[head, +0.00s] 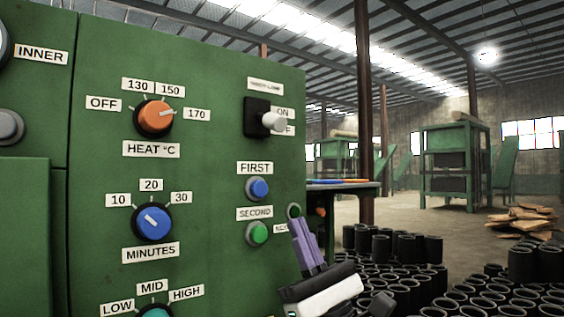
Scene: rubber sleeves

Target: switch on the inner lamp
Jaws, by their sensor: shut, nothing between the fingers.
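The lamp switch (257,117) is a black plate with a pale lever (273,122) at the upper right of the green panel, in the head view. A small label (265,85) above it is too blurred to read for sure. The lever's round end sticks out to the right and covers part of the OFF label (287,131); the ON label (284,112) is just above. I cannot tell for sure which way the lever is set. My gripper (297,222), with purple fingers, is shut and empty, below and right of the switch, apart from it.
A blue button (258,188) and a green button (259,233) are below the switch. Orange (155,117) and blue (153,223) dials are to the left. Black sleeves (405,250) cover the floor at right.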

